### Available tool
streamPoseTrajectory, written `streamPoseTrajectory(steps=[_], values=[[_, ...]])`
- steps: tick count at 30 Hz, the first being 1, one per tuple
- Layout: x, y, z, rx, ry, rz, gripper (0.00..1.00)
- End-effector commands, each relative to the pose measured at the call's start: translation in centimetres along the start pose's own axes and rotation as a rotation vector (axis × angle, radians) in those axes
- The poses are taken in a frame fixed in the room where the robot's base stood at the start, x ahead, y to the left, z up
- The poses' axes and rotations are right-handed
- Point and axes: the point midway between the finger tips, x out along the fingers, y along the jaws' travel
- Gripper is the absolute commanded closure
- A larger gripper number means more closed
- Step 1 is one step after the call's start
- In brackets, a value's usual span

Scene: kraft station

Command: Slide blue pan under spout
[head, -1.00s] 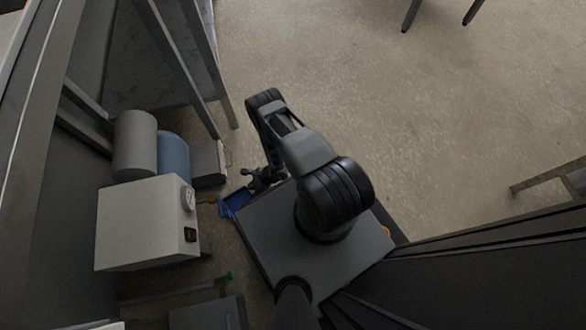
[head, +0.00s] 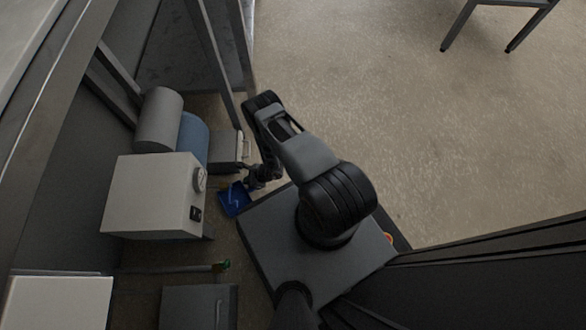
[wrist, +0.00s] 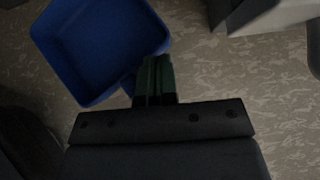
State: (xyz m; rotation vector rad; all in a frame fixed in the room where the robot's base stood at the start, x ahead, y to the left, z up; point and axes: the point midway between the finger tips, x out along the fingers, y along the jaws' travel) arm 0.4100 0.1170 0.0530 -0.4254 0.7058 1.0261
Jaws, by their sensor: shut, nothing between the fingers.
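The blue pan (head: 236,198) is a shallow open tray on the floor, between the white box and the corner of my base. It also shows at the upper left of the wrist view (wrist: 98,42), and its inside looks empty. My gripper (head: 250,182) is low at the pan's upper right edge. In the wrist view my gripper's green fingers (wrist: 154,72) are shut with nothing between them, and their tips overlap the pan's near right rim. I cannot tell whether they touch it. I cannot make out a spout above the pan.
The white box (head: 150,195) with a dial stands left of the pan. A grey cylinder (head: 158,118) and a blue cylinder (head: 193,138) lie behind it. A green-tipped pipe (head: 226,265) sticks out below. Metal frame legs (head: 212,60) stand above. Open floor lies at upper right.

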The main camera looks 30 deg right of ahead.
Motion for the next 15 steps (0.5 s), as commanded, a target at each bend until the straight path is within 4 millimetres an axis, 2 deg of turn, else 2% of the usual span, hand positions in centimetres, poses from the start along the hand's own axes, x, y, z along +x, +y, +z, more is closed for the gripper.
streamPoseTrajectory(steps=[15], values=[[-9.8, -0.2, 0.3, 0.006, 0.0, -0.005, 1.0]])
